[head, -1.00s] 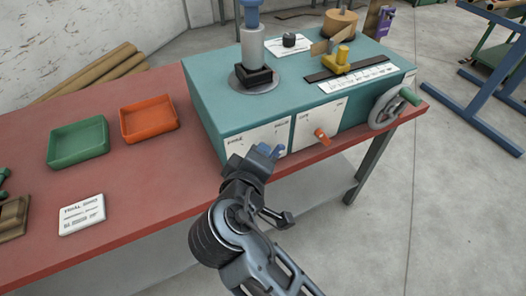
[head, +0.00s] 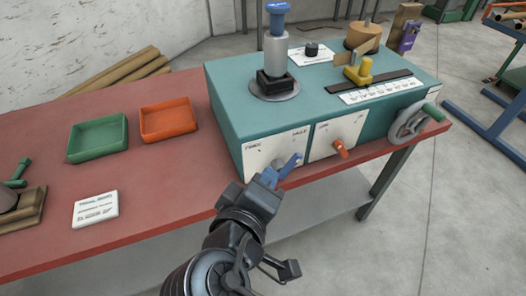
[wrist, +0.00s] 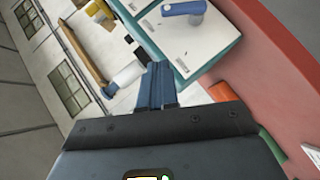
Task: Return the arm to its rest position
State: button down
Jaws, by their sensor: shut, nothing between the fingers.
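My gripper (head: 269,177) is in front of the left white panel of the teal winder housing (head: 228,125). Its blue fingers are together and hold nothing; they also show shut in the wrist view (wrist: 157,85). A blue lever (head: 291,164) on that panel is just right of the fingertips in the head view. The lever also shows at the top of the wrist view (wrist: 184,8), apart from the fingers. My arm reaches up from the bottom edge of the head view.
The red bench (head: 165,190) carries a green tray (head: 97,138), an orange tray (head: 168,120) and a white card (head: 95,209). An orange lever (head: 341,148) and a handwheel (head: 408,124) stick out from the housing's front. Open floor (head: 400,240) lies at the lower right.

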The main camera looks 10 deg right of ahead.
jog(key=s+d+f+y, duration=0.6)
jog(key=s+d+f, duration=0.4)
jog(key=s+f, duration=0.3)
jog(key=s+d+r+m+t, duration=0.1)
jog(key=s+d+r+m, duration=0.3)
jog(key=s+r, duration=0.2)
jog(key=s+d+r+m+t, duration=0.1)
jog(key=s+d+r+m, duration=0.2)
jog(key=s+r, duration=0.3)
jog(key=s+m, duration=0.1)
jog(key=s, duration=0.4)
jog(key=shift+s+d, duration=0.25)
jog(key=shift+d, duration=0.1)
